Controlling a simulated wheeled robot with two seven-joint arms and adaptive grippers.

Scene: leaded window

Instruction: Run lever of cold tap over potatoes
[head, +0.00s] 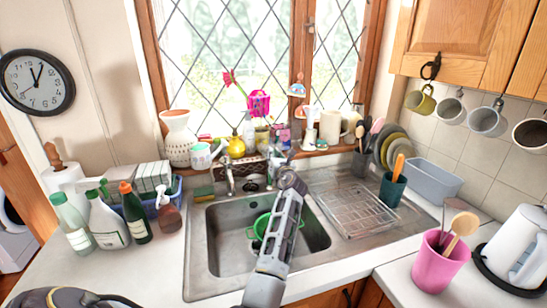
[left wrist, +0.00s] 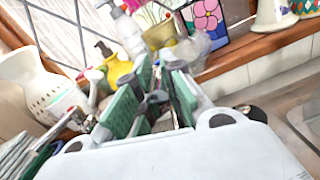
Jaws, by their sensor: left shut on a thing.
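A chrome tap (head: 229,178) stands at the back edge of the steel sink (head: 200,238). A green colander (head: 262,225) sits in the sink, partly hidden by my left arm; I cannot make out potatoes in it. My left gripper (head: 278,172) reaches over the sink to its back edge, right of the tap. In the left wrist view, the gripper (left wrist: 158,80) has its green pads closed around a small grey metal piece (left wrist: 154,104), seemingly a tap lever. Which tap it belongs to is hard to tell. My right gripper is out of view.
The window sill behind is crowded with a white vase (head: 178,140), a yellow bottle (head: 236,147) and ornaments. Bottles (head: 107,220) stand left of the sink. A draining rack (head: 355,208) and a pink utensil pot (head: 440,262) are at the right.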

